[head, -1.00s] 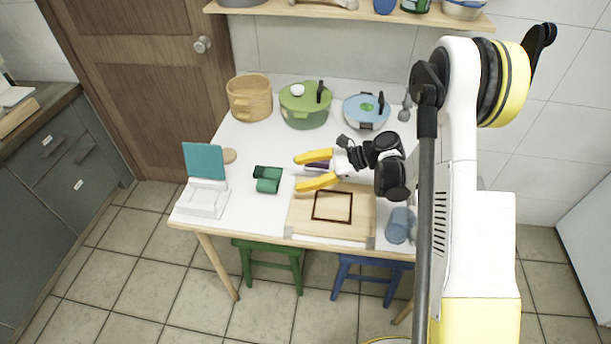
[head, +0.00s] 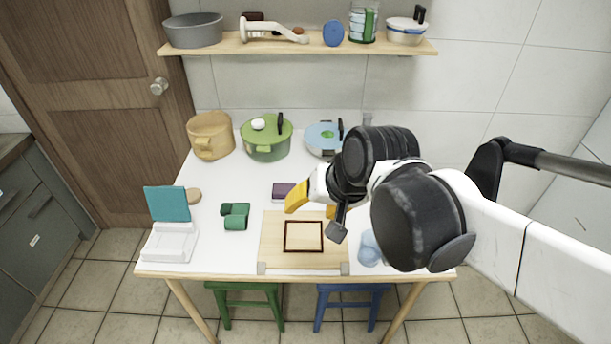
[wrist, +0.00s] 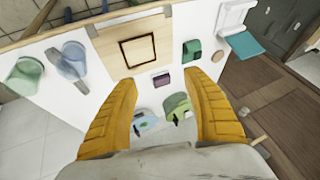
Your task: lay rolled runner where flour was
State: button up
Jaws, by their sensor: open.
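A dark green roll (head: 236,216), which looks like the rolled runner, lies on the white table left of the wooden board (head: 270,249). It also shows in the wrist view (wrist: 191,50). I see nothing I can name as flour; a dark square outline (head: 303,222) is on the board. My gripper (head: 312,204) is open and empty above the table, right of the roll. In the wrist view, a small purple item (wrist: 161,79) appears between its yellow fingers (wrist: 158,84), apart from them. In the head view, this purple item (head: 283,191) lies behind the board.
A tan pot (head: 210,137), green pot (head: 266,142) and blue-lidded pot (head: 322,138) stand along the back. A white stand with a teal panel (head: 167,205) is at left. A bluish glass item (head: 369,248) is right of the board. A shelf (head: 240,48) hangs above.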

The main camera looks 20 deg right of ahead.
jog(key=s+n, duration=0.1)
jog(key=s+d+n+h, duration=0.1)
jog(key=s, duration=0.1)
jog(key=s+d+n+t, duration=0.1)
jog(key=s, duration=0.1)
jog(key=shift+d+r+n+h, duration=0.15)
jog(key=shift+d+n+h, duration=0.15)
jog(key=shift+h, duration=0.1)
